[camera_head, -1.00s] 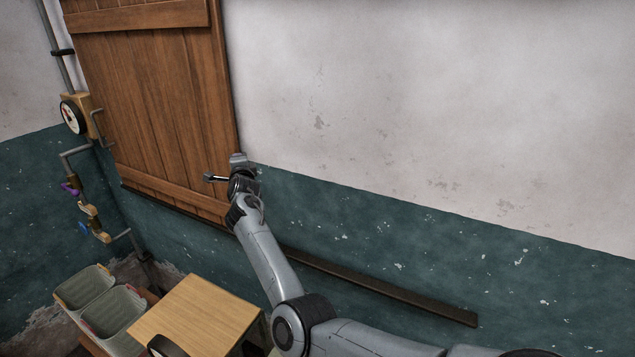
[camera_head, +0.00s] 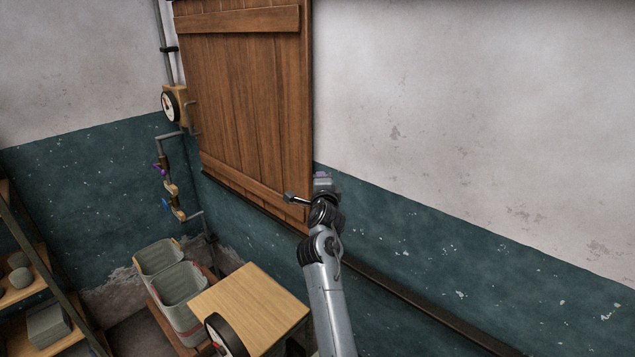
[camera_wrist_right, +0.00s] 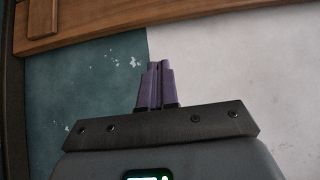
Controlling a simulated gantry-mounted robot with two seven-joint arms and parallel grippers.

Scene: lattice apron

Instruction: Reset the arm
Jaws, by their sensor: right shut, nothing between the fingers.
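My right arm reaches up from the bottom of the head view. Its gripper (camera_head: 322,178) is beside the lower right edge of the brown wooden door panel (camera_head: 245,100), in front of the wall. In the right wrist view the two purple fingers (camera_wrist_right: 156,86) are together with nothing between them. They point at the wall where green paint (camera_wrist_right: 90,90) meets white paint (camera_wrist_right: 220,75). A short metal rod (camera_head: 296,199) shows left of my wrist; I cannot tell whether it belongs to the door. My left gripper is not in view.
A light wooden box-like table (camera_head: 250,300) and grey bins (camera_head: 178,285) stand below the panel. Pipes with valves (camera_head: 172,190) and a gauge (camera_head: 170,105) are on the left wall. Shelves (camera_head: 25,290) stand at the far left. A dark rail (camera_head: 430,310) runs low along the wall.

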